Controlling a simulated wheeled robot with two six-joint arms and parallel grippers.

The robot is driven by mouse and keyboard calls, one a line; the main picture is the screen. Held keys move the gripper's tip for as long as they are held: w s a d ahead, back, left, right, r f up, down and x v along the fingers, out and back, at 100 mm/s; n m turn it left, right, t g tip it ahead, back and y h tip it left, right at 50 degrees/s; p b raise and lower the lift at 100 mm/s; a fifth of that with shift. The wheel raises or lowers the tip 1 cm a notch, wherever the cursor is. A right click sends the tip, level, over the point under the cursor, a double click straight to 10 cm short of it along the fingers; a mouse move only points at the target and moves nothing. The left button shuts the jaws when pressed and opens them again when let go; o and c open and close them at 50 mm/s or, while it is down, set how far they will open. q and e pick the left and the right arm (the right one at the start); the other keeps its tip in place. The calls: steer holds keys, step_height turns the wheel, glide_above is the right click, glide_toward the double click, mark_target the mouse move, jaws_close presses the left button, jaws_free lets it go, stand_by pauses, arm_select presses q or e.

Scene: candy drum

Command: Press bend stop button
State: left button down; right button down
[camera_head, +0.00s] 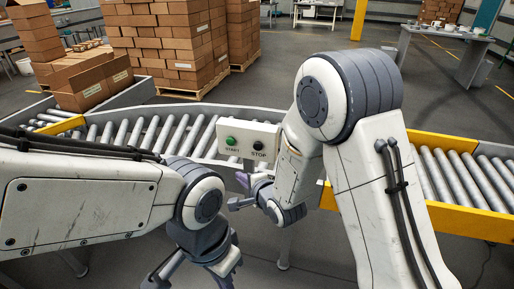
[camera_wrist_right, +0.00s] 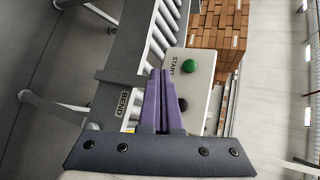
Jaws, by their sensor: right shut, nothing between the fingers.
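A white control box (camera_head: 245,140) stands at the conveyor's near edge. It carries a green START button (camera_head: 230,141) and a black STOP button (camera_head: 258,146). In the right wrist view a BEND label (camera_wrist_right: 124,104) shows beside the box, with the green button (camera_wrist_right: 189,66) clear and the black button (camera_wrist_right: 183,104) partly hidden behind the purple fingers. My right gripper (camera_wrist_right: 155,73) is shut and empty, its fingers pointing toward the box; in the head view it is just below the box. Contact with the black button cannot be told. My left gripper (camera_head: 195,273) is low at the bottom edge, its fingertips not clearly shown.
A roller conveyor (camera_head: 205,130) runs across behind the box, with yellow side rails (camera_head: 455,214) on the right. Stacked brown cartons (camera_head: 165,45) stand behind it at the left. A grey table (camera_head: 440,45) stands far right. Open floor lies beyond the conveyor.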

mark_target(258, 146)
steer(key=m+t, duration=0.1)
steer(key=m, duration=0.1)
steer(key=w+d+m+t+y, duration=0.1)
steer(key=m, duration=0.1)
steer(key=w+d+m+t, duration=0.1)
steer(key=m, duration=0.1)
steer(key=shift+w+f+m+y, duration=0.2)
steer(key=shift+f+m+y, duration=0.1)
steer(key=shift+f+m, duration=0.1)
steer(key=w+d, duration=0.2)
steer(key=w, duration=0.6)
steer(key=shift+w+d, duration=0.2)
steer(key=shift+d, duration=0.2)
steer(key=shift+w, duration=0.1)
stand_by(1.5)
steer(key=shift+w+d, duration=0.15)
steer(key=shift+w, duration=0.15)
